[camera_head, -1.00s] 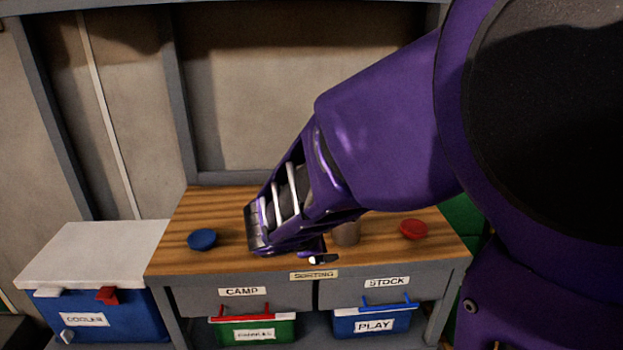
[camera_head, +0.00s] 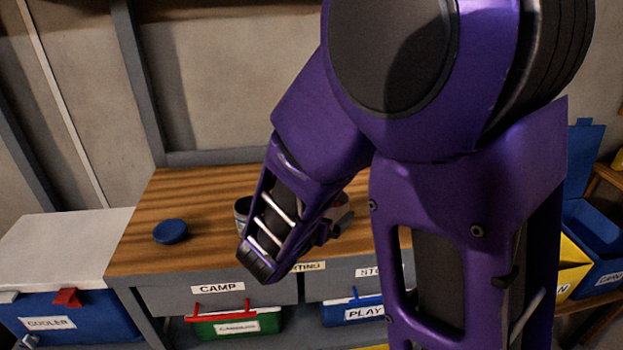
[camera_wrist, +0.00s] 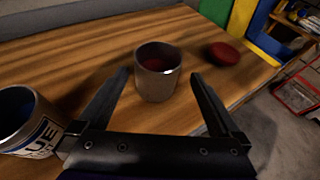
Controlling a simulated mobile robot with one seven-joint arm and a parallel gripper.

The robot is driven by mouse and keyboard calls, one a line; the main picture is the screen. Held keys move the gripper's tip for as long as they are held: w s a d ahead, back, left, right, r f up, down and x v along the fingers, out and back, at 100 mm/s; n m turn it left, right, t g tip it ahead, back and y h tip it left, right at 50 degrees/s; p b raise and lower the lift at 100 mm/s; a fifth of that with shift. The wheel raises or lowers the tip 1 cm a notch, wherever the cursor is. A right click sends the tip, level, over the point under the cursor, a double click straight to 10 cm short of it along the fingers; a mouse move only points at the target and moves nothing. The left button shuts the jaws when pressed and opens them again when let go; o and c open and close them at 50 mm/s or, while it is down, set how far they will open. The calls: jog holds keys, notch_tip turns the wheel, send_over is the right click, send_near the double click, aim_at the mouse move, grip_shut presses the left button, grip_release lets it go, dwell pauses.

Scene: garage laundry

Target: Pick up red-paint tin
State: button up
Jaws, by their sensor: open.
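The red-paint tin (camera_wrist: 157,82) is an open grey metal can with dark red inside. In the wrist view it stands upright on the wooden bench top, just ahead of my gripper and between the lines of its two fingers. My gripper (camera_wrist: 160,76) is open and empty, one finger on each side of the tin's near part, with gaps showing. In the head view my arm hides the red tin, and the fingertips do not show clearly.
An open tin of blue paint (camera_wrist: 28,125) stands close by the left finger. A red lid (camera_wrist: 224,53) lies beyond the tin to the right. A blue lid (camera_head: 170,231) lies on the bench's left, beside the white-topped cooler (camera_head: 60,315). Drawers and bins sit below.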

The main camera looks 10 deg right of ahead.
jog(key=b+x, duration=0.1)
jog(key=x, duration=0.7)
jog(key=shift+w+f, duration=0.2)
jog(key=shift+w, duration=0.15)
jog(key=shift+r, duration=0.1)
jog(key=c, duration=1.3)
